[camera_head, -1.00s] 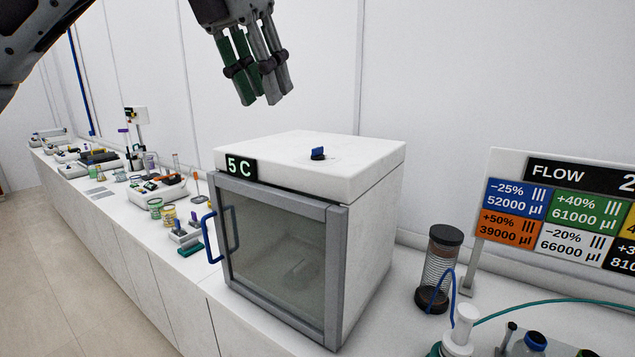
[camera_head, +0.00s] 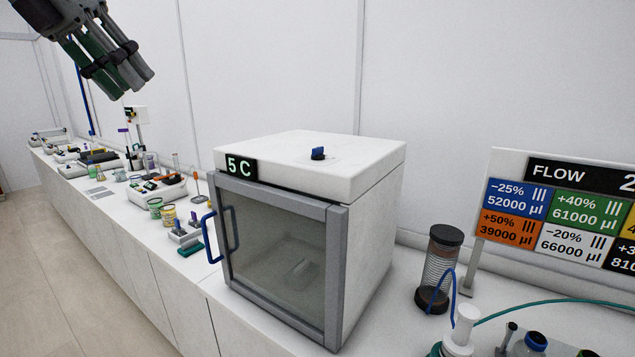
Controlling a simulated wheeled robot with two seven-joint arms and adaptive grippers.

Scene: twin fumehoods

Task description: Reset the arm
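My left gripper (camera_head: 132,88) is in the upper left of the head view, raised above the bench and left of the small fridge. Its dark and green fingers point down and to the right. The fingers lie close together and I see nothing held, but from this angle I cannot tell whether they are fully shut. My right gripper is out of the picture.
A white cooler marked 5 C (camera_head: 300,165) with a glass door and blue handle stands on the bench. Lab ware lines the bench (camera_head: 120,225) at left. A coil column (camera_head: 440,265) and a flow sign (camera_head: 560,210) stand at right. Air above the cooler is clear.

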